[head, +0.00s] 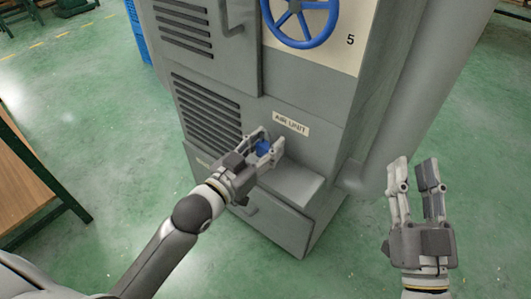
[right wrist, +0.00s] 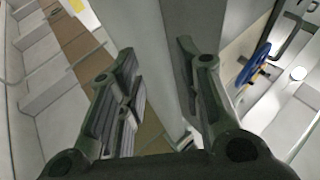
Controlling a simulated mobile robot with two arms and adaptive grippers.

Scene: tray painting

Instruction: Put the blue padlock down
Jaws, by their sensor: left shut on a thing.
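The blue padlock (head: 262,147) is between the fingers of my left gripper (head: 266,148), in front of the grey cabinet below its "AIR UNIT" label. My left gripper is shut on it, and the fingers hide part of it. I cannot tell whether the padlock touches the small grey ledge (head: 292,184) just below and to the right. My right gripper (head: 413,170) is open and empty, out to the right over the green floor. Its spread fingers also show in the right wrist view (right wrist: 160,85), with nothing between them.
The grey cabinet (head: 245,100) with louvred vents stands ahead and has a blue handwheel (head: 300,22) beside a "5". A thick grey column or duct (head: 420,90) rises at its right. A brown-topped table (head: 18,178) is at the left. The green floor between is clear.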

